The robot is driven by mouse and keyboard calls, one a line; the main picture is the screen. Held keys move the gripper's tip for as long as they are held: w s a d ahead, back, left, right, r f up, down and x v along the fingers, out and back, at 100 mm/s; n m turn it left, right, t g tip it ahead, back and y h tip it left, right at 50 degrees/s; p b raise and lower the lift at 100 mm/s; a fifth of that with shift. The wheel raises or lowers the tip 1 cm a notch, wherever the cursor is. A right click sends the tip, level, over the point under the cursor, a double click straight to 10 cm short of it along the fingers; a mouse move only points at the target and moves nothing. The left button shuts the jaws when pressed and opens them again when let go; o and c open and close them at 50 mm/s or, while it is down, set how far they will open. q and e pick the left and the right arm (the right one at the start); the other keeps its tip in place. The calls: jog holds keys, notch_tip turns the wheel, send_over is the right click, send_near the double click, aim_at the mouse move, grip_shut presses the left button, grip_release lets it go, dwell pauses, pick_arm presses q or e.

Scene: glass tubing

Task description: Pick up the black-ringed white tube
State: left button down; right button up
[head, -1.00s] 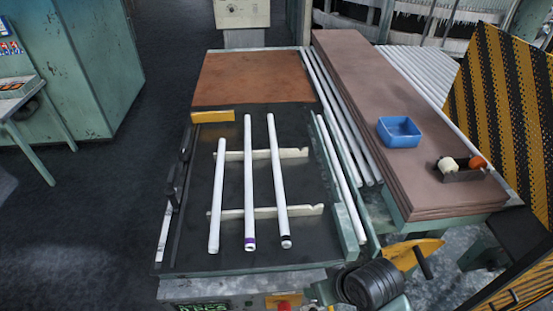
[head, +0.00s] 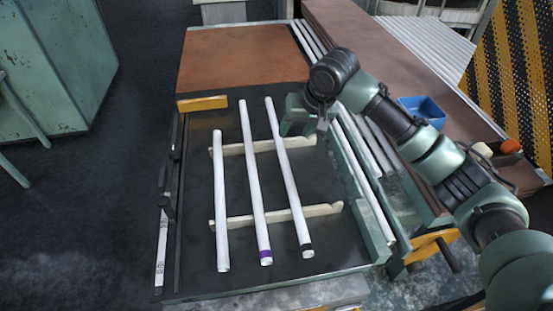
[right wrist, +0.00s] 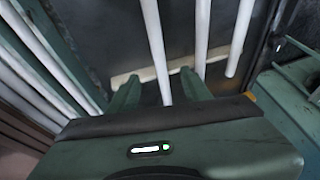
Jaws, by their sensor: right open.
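The black-ringed white tube (head: 289,185) is the rightmost of three white tubes lying across two cream notched rails. Its black ring is at its near end in the head view. My right gripper (head: 300,122) is over the far part of this tube. In the right wrist view, the open fingers of my right gripper (right wrist: 157,88) stand either side of the tube (right wrist: 154,45), and its ring is out of frame. I cannot tell how far the fingers are above it. My left gripper is not in view.
A purple-ringed tube (head: 254,180) lies left of the black-ringed one, and a plain white tube (head: 221,200) is farther left. The cream rails (head: 327,210) hold them above the dark bed. A blue bin (head: 424,110) stands on brown boards at right.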

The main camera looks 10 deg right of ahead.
aim_at(284, 153)
jog(key=x, duration=0.7)
jog(key=s+b+x, duration=0.1)
jog(key=x, duration=0.3)
jog(key=shift+s+f, duration=0.1)
jog(key=shift+f, duration=0.3)
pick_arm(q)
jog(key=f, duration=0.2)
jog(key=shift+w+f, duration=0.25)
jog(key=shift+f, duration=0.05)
pick_arm(e)
jog(key=shift+w+f, duration=0.2)
jog(key=shift+f, duration=0.2)
grip_shut()
